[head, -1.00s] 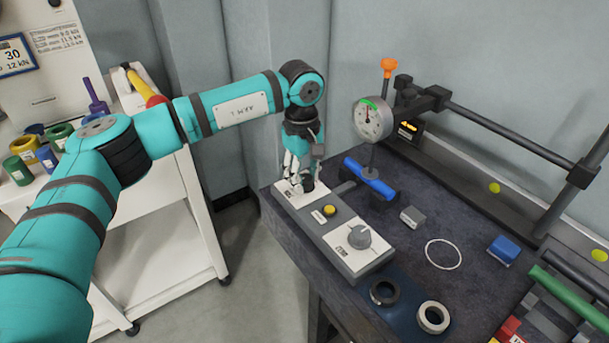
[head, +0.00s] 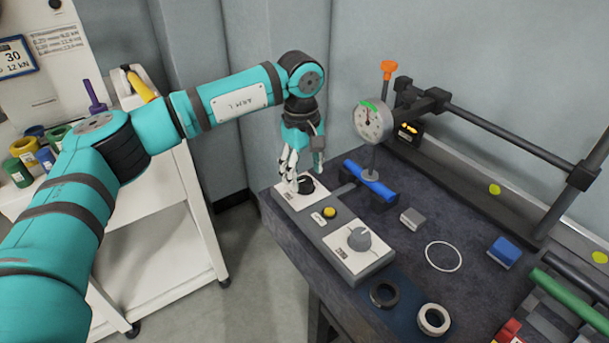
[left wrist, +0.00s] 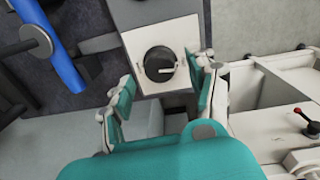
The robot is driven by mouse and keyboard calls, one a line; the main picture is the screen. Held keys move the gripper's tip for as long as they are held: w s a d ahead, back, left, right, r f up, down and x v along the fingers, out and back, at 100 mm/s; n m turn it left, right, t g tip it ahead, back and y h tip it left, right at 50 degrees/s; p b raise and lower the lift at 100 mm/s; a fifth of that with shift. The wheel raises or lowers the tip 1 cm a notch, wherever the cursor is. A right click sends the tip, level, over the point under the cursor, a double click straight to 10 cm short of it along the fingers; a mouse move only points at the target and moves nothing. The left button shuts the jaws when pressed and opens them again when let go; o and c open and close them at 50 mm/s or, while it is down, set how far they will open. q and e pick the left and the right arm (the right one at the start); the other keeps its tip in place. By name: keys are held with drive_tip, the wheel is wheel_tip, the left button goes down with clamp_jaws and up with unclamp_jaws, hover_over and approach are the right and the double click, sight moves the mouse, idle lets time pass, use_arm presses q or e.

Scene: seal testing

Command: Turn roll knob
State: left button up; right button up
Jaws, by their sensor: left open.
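A grey control box (head: 315,236) lies along the table's left edge. A round black knob (head: 306,185) sits on the white plate at its far end. In the left wrist view the black knob (left wrist: 160,64) shows a white pointer mark toward the picture's right. A grey knob (head: 359,238) sits on the near white plate. The labels are too small to read, so I cannot tell which is the roll knob. My left gripper (head: 304,177) points down just above the black knob, open, with its fingers (left wrist: 162,80) apart on either side and nothing held. My right gripper is not in view.
A yellow button (head: 329,211) lies between the knobs. A dial gauge (head: 373,120) and a blue bar (head: 369,180) stand right of the gripper. Rings, a grey block (head: 412,217) and a blue block (head: 504,251) lie rightward. A white cart (head: 160,225) is left.

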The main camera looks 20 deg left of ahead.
sight(303, 180)
use_arm(q)
wheel_tip(303, 180, up, 10)
drive_tip(key=shift+s, duration=0.15)
drive_tip(key=shift+a, duration=0.1)
idle(0.4)
